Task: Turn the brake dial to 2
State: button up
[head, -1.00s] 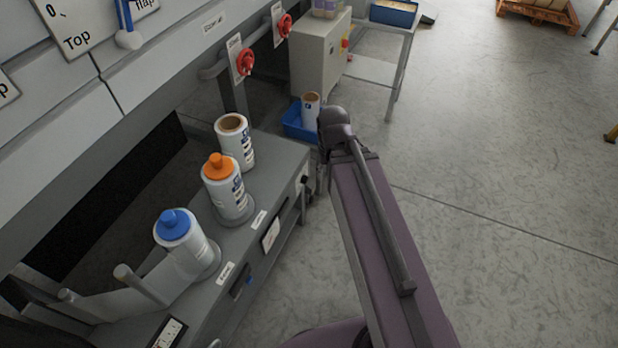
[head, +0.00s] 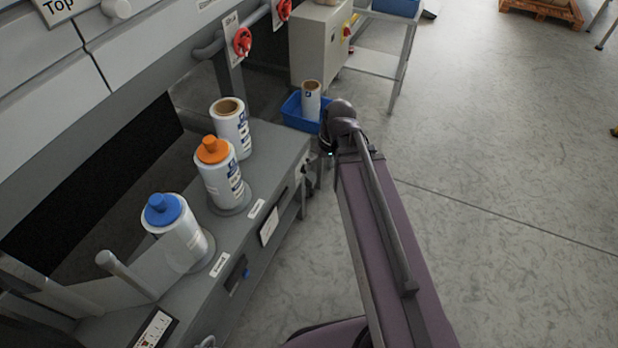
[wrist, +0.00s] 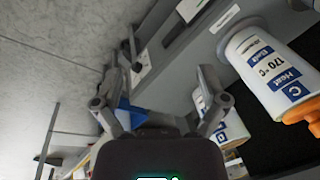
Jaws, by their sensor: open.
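A small pale plate with a dark knob (head: 304,171) sits near the far end of the grey bench's front. It may be the brake dial; its marks are too small to read. In the wrist view a pale plate (wrist: 141,69) with dark parts beside it shows beyond my fingers, on the bench side. My gripper (wrist: 160,108) is open, with its two fingers spread and nothing between them. In the head view my arm mostly hides the gripper, which is close to the bench's far end. I see no contact with the knob.
The bench carries a blue-capped roll (head: 178,238), an orange-capped roll (head: 222,180) and an open-cored roll (head: 232,135). The orange-capped one shows large in the wrist view (wrist: 262,62). A blue bin (head: 293,118) stands beyond the bench.

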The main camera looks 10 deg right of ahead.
jog(key=w+d+f+n+t+y+b, duration=0.15)
jog(key=w+f+y+b, duration=0.3)
jog(key=f+b, duration=0.75)
jog(key=w+f+n+t+y+b, duration=0.25)
jog(key=w+f+b, duration=0.5)
jog(key=b, duration=0.65)
jog(key=w+d+f+n+t+y+b, duration=0.3)
jog(key=d+f+b, duration=0.8)
jog(key=b, duration=1.3)
jog(key=shift+w+d+f+n+t+y, duration=0.2)
jog(key=shift+w+f+n+t+y, duration=0.2)
jog(key=shift+w+f+t+y, duration=1.2)
jog(key=shift+w+a+r+g+h, duration=0.1)
jog(key=shift+w+a+g+h, duration=0.05)
jog(key=shift+w+g+h, duration=0.2)
jog(key=x, duration=1.3)
jog(key=shift+a, duration=0.3)
